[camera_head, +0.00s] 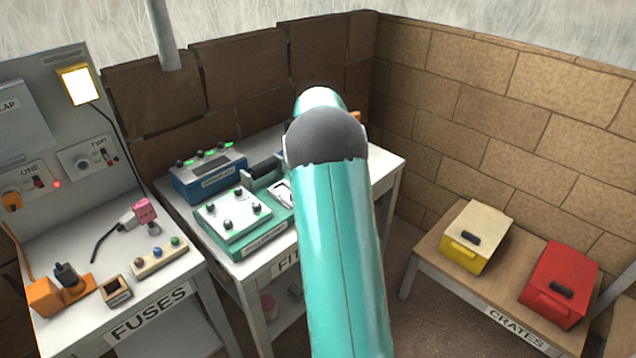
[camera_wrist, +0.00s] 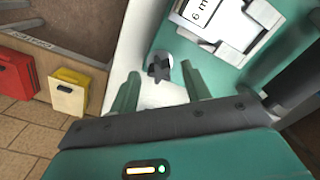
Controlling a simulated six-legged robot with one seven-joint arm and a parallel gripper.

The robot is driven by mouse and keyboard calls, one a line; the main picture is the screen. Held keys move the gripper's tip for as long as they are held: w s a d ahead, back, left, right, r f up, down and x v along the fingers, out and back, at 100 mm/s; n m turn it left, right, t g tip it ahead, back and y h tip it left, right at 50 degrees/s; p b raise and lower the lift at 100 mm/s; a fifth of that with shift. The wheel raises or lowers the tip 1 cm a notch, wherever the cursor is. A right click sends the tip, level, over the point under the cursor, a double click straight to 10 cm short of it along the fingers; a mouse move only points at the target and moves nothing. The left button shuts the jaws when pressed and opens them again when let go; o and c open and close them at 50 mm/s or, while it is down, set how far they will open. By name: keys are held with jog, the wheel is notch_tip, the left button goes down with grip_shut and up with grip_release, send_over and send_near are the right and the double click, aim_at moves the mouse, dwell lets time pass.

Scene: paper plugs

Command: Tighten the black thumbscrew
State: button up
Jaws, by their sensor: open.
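The black thumbscrew (camera_wrist: 159,69) shows in the wrist view as a dark star-shaped knob on a round silver base, at the edge of a teal fixture (camera_wrist: 164,39). My gripper (camera_wrist: 160,73) is open, with one teal finger to the left of the thumbscrew and one to the right. The fingertips appear near the knob; I cannot tell whether they touch it or how far apart in height they are. In the head view my arm hides the gripper and this thumbscrew.
A blue box (camera_head: 209,178) with green lights and a white plate (camera_head: 233,215) with several dark knobs stand on the middle table. The left bench (camera_head: 186,290) holds fuse parts. Yellow (camera_head: 476,238) and red (camera_head: 560,284) crates stand on the right bench.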

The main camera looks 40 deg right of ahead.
jog(key=shift+r, duration=1.6)
jog(key=n, duration=0.6)
jog(key=shift+n, duration=0.3)
jog(key=n, duration=0.5)
jog(key=shift+f, duration=0.2)
jog(key=shift+f, duration=1.85)
